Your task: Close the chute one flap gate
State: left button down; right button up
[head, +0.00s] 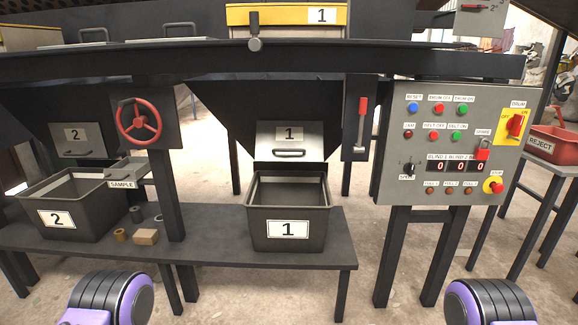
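The chute one flap (272,136) is a pale metal plate labelled 1 with a dark bar handle (289,153). It sits at the bottom of the dark hopper-shaped chute (238,112), above bin 1. Whether the flap stands open or shut is hard to tell. A lever with a red grip (362,106) stands upright on a dark plate to the right of the chute. Bin 1 (290,211) is a dark open box under the flap. Only purple and black parts of my arms show at the bottom left and bottom right; neither gripper is in view.
A control panel (393,150) stands right of the chute. A red handwheel (138,121) and a sample tray (127,170) are to the left. Bin 2 (90,230), a small block (145,237) and rolls share the bench (205,246).

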aim_at(276, 141)
jog(key=z, duration=0.75)
jog(key=i, duration=1.2)
jog(key=u, duration=0.2)
